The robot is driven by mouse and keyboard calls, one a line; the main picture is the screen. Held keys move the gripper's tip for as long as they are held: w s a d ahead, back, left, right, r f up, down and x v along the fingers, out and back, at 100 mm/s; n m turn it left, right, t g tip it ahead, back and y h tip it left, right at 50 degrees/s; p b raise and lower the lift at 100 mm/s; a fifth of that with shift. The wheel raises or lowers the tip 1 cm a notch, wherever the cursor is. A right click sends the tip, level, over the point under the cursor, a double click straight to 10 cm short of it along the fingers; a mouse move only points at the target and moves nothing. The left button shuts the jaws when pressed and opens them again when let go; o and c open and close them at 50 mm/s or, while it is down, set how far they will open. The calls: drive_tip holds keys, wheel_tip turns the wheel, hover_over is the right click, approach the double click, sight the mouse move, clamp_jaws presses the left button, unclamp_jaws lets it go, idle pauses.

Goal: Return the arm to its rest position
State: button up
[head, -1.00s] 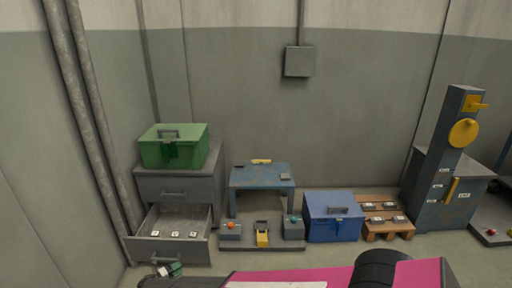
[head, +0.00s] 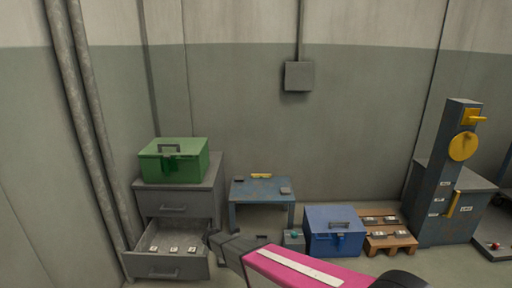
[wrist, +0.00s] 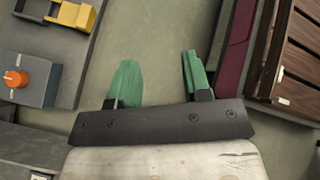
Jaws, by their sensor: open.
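My arm shows in the head view as a pink link (head: 300,266) with a dark grey end, reaching in from the lower right. The dark end sits just right of the open drawer, in front of the low blue table. My gripper (wrist: 158,80) shows in the wrist view with two green fingers spread wide. Nothing is between them; bare floor shows in the gap. The fingers cannot be made out in the head view.
A grey cabinet (head: 182,206) has its bottom drawer (head: 166,271) pulled out, with small white-marked pieces inside. A green box (head: 174,161) stands on top. A blue table (head: 260,188), blue box (head: 333,234), wooden pallet (head: 391,243) and grey machine (head: 438,205) line the wall.

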drive_tip(key=s+d+r+m+y, duration=0.5)
drive_tip(key=s+d+r+m, duration=0.2)
drive_tip(key=d+r+m, duration=0.4)
drive_tip(key=s+d+r+m+g+y, duration=0.1)
drive_tip(key=s+d+r+m+y, duration=0.4)
drive_tip(key=d+r+m, duration=0.6)
drive_tip(key=s+d+m, duration=0.1)
drive_tip(key=d+m, duration=0.1)
drive_tip(key=d, duration=0.3)
drive_tip(key=shift+s+d, duration=0.2)
drive_tip(key=shift+s, duration=0.15)
